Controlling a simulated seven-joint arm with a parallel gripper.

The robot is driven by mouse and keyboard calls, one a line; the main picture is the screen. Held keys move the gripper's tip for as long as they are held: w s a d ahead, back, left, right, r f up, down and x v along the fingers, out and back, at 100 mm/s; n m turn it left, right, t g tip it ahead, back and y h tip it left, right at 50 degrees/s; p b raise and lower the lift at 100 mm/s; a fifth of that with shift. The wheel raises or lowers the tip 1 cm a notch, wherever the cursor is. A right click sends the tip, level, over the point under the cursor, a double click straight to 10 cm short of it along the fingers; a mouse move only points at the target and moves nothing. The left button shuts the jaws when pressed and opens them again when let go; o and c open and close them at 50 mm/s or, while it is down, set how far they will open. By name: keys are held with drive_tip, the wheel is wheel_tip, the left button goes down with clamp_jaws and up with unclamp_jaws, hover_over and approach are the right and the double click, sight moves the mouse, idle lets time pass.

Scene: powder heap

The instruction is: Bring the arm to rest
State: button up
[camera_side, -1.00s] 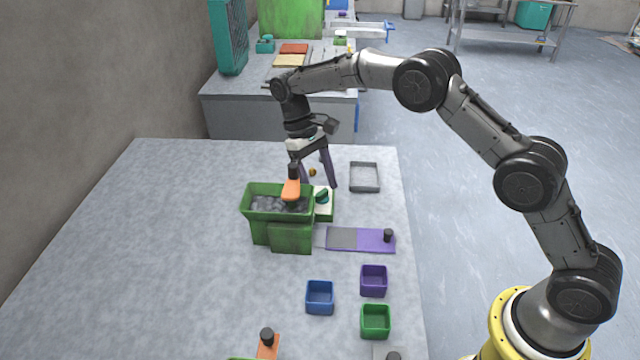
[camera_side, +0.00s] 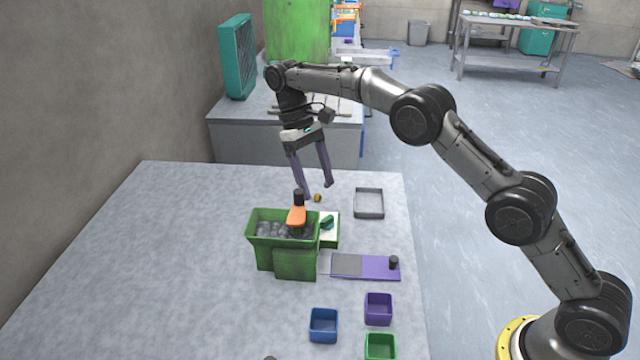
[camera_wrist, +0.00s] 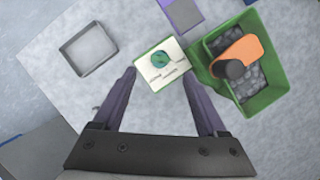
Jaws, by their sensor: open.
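My gripper (camera_side: 317,190) hangs above the far part of the work table, behind the green bin (camera_side: 297,265). Its two purple fingers are spread apart, with nothing between them. The wrist view also shows my gripper (camera_wrist: 159,74) with its fingers apart and pointing toward the bin side. An orange scoop (camera_side: 297,216) with a black knob stands in the grey lumpy powder (camera_side: 270,229) of the bin, apart from my fingers. In the wrist view the orange scoop (camera_wrist: 240,55) lies right of the fingers.
A white-topped green block with a teal piece (camera_side: 327,223) adjoins the bin. A grey open tray (camera_side: 369,204) lies to its right. A purple slide plate (camera_side: 377,267) and blue (camera_side: 323,325), purple (camera_side: 378,309) and green (camera_side: 381,346) boxes are nearer. The table's left (camera_side: 150,260) is clear.

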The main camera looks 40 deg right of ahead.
wheel_tip(320, 180, up, 9)
drive_tip(key=s+d+t, duration=0.1)
drive_tip(key=t, duration=0.1)
drive_tip(key=s+d+r+m+t, duration=0.1)
drive_tip(key=s+d+r+t, duration=0.3)
drive_tip(key=s+r, duration=1.15)
drive_tip(key=s+d+f+t, duration=0.1)
drive_tip(key=s+f, duration=0.2)
drive_tip(key=s, duration=0.5)
drive_tip(key=s+d+f+t, duration=0.1)
drive_tip(key=s+d+f, duration=0.1)
drive_tip(key=s, duration=0.5)
drive_tip(key=s+f+t, duration=0.2)
drive_tip(key=s+f, duration=0.2)
drive_tip(key=f, duration=0.6)
